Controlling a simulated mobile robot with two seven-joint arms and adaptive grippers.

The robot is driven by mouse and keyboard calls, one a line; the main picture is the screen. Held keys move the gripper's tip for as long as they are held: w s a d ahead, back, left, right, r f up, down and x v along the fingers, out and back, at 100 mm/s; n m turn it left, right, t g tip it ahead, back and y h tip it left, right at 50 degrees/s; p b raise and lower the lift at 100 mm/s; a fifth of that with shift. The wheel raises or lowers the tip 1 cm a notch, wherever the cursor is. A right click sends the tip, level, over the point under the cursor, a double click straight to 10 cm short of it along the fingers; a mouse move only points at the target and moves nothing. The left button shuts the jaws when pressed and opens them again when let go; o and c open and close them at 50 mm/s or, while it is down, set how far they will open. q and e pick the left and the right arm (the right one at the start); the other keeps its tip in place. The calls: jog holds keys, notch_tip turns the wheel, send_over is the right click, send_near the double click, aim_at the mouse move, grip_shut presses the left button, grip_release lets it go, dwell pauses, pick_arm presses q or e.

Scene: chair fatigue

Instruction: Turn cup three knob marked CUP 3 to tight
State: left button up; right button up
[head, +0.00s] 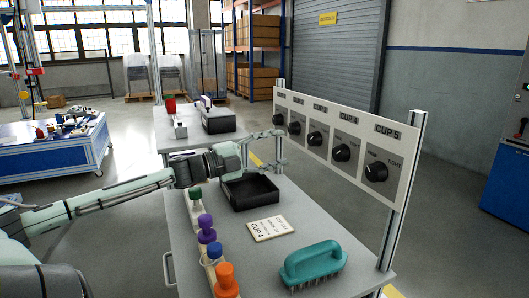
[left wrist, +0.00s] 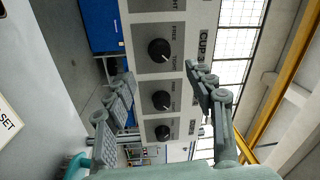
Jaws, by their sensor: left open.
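The CUP 3 knob (head: 315,138) is a round black knob on a dark plate, the middle of a row on the white panel (head: 397,178). In the left wrist view the CUP 3 knob (left wrist: 159,50) shows sideways, between FREE and TIGHT lettering. Its label is partly covered by a finger. A small white mark shows on the knob; its exact setting cannot be told. My left gripper (head: 281,146) is open and empty, in front of the panel and apart from the knobs. Its fingers (left wrist: 160,100) frame a lower knob in the wrist view. My right gripper is not in view.
Below the panel, the grey table (head: 310,222) holds a black tray (head: 236,206), a CUP 4 card (head: 270,228), a teal brush (head: 313,263) and several bottles with coloured caps (head: 206,228). A metal post (head: 401,195) holds the panel's near end. Space between gripper and panel is clear.

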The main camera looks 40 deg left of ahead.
pick_arm(q)
jog(key=shift+v, duration=1.45)
